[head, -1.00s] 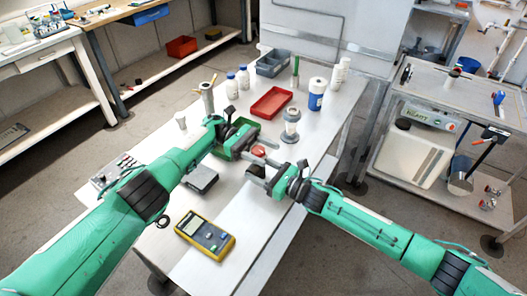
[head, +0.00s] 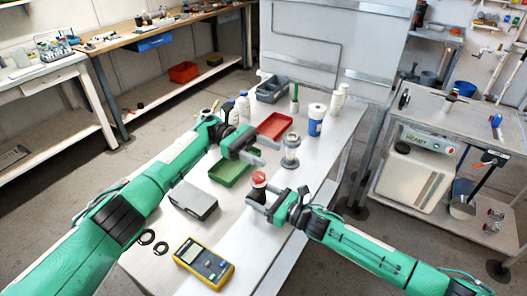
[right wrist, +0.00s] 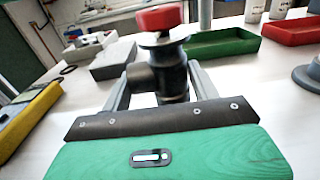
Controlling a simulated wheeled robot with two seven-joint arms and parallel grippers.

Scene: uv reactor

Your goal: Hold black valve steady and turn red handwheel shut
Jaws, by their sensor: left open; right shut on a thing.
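The black valve (head: 258,194) stands upright near the right edge of the white table, with the red handwheel (head: 259,179) on top. My right gripper (head: 262,196) is shut on the valve's body below the handwheel.
A grey box (head: 193,199), black rings (head: 147,237) and a yellow multimeter (head: 204,263) lie left and in front.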

